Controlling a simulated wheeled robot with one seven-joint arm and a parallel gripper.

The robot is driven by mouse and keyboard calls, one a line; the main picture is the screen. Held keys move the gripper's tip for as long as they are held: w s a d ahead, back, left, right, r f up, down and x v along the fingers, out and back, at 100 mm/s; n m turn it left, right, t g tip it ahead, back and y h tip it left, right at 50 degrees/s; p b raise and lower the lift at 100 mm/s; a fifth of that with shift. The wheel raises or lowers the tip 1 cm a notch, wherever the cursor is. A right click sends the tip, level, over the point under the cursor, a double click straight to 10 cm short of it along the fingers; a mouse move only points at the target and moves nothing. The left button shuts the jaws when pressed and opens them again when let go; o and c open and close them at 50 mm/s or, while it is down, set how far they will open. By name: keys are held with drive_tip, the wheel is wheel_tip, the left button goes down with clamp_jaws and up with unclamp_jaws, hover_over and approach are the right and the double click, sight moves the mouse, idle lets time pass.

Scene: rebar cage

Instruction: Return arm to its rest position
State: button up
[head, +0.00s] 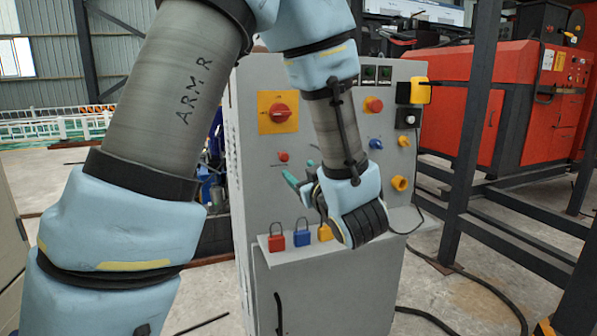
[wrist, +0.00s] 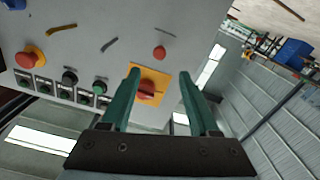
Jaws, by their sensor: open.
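My arm reaches across the head view in front of a grey control cabinet (head: 330,300), bent over and coming down at the panel's middle. My gripper (head: 299,172) shows its green fingers pointing left, mostly hidden behind the wrist. In the wrist view my gripper (wrist: 158,76) is open, its two fingers apart with nothing held. A red rotary switch on a yellow plate (head: 278,112) is on the panel's upper left. In the wrist view this switch (wrist: 147,90) appears between the fingers, beyond them.
A small shelf on the cabinet holds a red padlock (head: 276,243), a blue padlock (head: 302,239) and a yellow padlock (head: 325,233), close below my wrist. Dark steel posts (head: 470,130) and a red machine (head: 520,90) stand at right. Cables lie on the floor.

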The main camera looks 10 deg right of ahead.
drive_tip(key=w+a+f+m+g+h+p, duration=0.3)
drive_tip(key=w+a+m+g+h+p, duration=0.15)
drive_tip(key=a+g+p, duration=0.2)
drive_tip(key=s+a+m+g+y+p, duration=0.1)
drive_tip(key=s+a+g+y+p, duration=0.1)
drive_tip(key=s+a+g, duration=0.7)
drive_tip(key=s+a+p, duration=0.1)
drive_tip(key=s+a, duration=0.4)
drive_tip(key=a, duration=0.2)
drive_tip(key=shift+f+g, duration=0.35)
